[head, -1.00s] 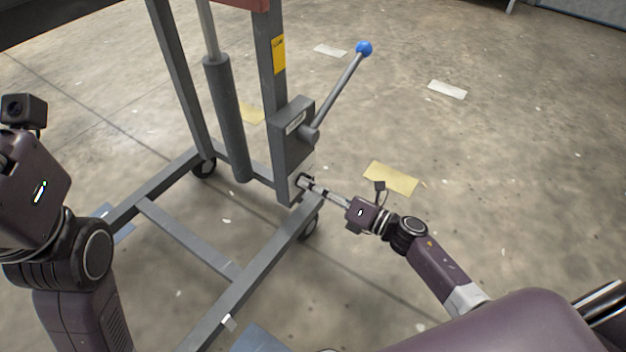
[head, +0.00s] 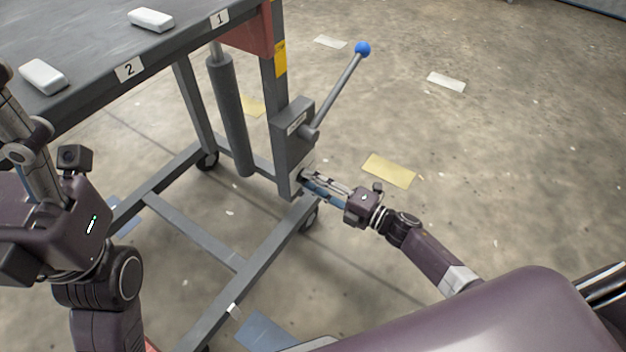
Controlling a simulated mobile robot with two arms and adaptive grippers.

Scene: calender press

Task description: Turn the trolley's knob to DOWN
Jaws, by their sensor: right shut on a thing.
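The trolley's grey frame (head: 193,227) stands at the left and centre, with a pump box (head: 292,138) on its near upright. A grey lever with a blue ball end (head: 362,48) leans up to the right from the box. The knob is low on the upright, hidden behind the fingers of my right gripper (head: 306,180). That gripper reaches in from the right and is shut on the knob. The knob's marking cannot be read. My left gripper (head: 22,150) is raised at the left edge, only partly in frame, away from the trolley's knob.
The trolley's dark tabletop (head: 90,45) fills the upper left, with labels 1 and 2 and two white blocks (head: 150,19) (head: 43,77) on it. A hydraulic cylinder (head: 230,120) stands under it. The floor to the right is clear apart from flat paper sheets (head: 388,171).

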